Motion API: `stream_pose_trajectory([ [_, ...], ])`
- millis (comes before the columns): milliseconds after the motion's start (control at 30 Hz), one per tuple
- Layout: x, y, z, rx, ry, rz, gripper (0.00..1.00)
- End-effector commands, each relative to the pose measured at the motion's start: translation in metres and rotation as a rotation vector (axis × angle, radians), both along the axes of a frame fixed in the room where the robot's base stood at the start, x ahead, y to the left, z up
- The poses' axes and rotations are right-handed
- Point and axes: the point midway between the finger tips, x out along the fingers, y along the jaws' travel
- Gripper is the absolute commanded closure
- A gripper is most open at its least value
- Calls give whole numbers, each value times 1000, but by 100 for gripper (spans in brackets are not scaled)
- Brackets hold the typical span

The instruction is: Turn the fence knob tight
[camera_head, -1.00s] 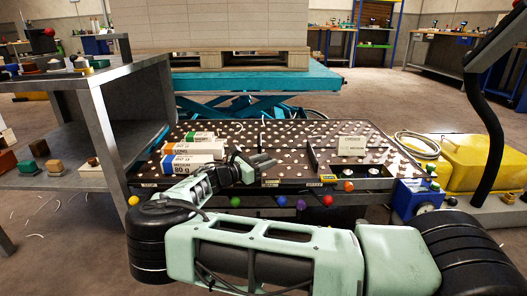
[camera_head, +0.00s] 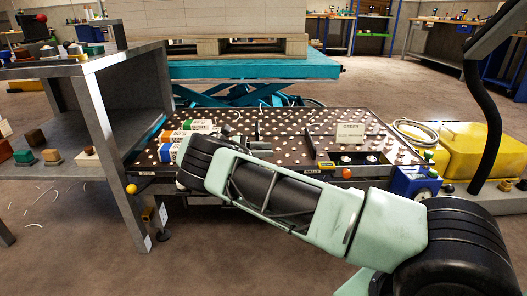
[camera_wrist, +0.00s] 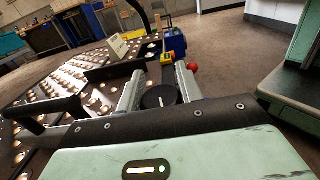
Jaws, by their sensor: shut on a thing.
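The fence knob (camera_wrist: 158,97) is a black round knob with a pale line on its top, in the wrist view. My gripper (camera_wrist: 158,88) is shut on it, with one grey finger on each side. In the head view my gripper (camera_head: 256,139) shows only in part behind my forearm, above the ball table, and the knob is hidden there. The fence (camera_head: 311,143) is a dark upright plate on the table, right of my gripper.
The ball table (camera_head: 285,122) carries paper reams (camera_head: 172,146) at its left, partly hidden by my arm, and an order card (camera_head: 350,131) at its right. A grey shelf (camera_head: 110,150) stands close on the left. A yellow case (camera_head: 465,150) lies right.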

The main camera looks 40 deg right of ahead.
Motion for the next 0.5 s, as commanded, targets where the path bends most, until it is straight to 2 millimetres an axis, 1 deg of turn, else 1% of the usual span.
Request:
stream_pose_trajectory([
  [367, -1, 0, -3, 2, 3, -6, 87],
  [400, -1, 0, -3, 2, 3, -6, 59],
  [467, -1, 0, -2, 2, 3, -6, 43],
  [500, -1, 0, -2, 2, 3, -6, 43],
])
